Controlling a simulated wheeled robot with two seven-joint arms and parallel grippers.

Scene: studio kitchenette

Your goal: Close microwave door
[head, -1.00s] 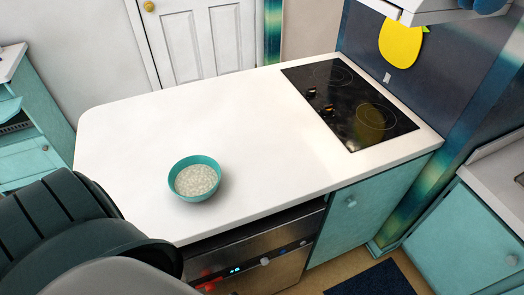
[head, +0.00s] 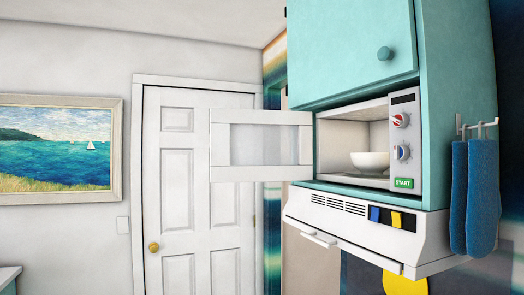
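The microwave (head: 406,150) is built in below a teal wall cabinet, at the right of the head view. Its white-framed door (head: 261,174) with a clear pane stands wide open, swung out to the left. A white bowl (head: 370,162) sits inside the cavity. Neither of my grippers shows in the head view.
A white range hood (head: 350,222) juts out just below the microwave. The teal cabinet (head: 350,45) is shut above it. Blue oven mitts (head: 473,195) hang on hooks to the right. A white room door (head: 180,220) stands behind the microwave door.

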